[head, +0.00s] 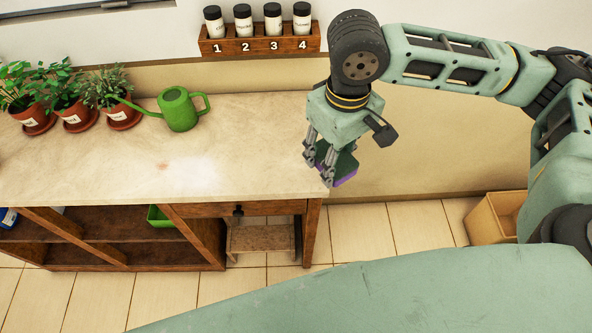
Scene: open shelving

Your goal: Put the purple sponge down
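The purple sponge (347,179) has a dark green layer and is partly hidden by my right gripper (325,178). My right arm comes in from the right, and its gripper points down at the right end of the counter (220,135). The fingers are closed around the sponge. The sponge shows at or just past the counter's right edge in the picture. I cannot tell whether it touches the top. My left gripper is not in view.
A green watering can (180,110) and several potted plants (75,112) stand at the counter's back left. A wall rack (262,44) holds numbered jars. Shelves below hold a green container (159,216). A wooden box (492,217) sits on the floor. The counter's middle is clear.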

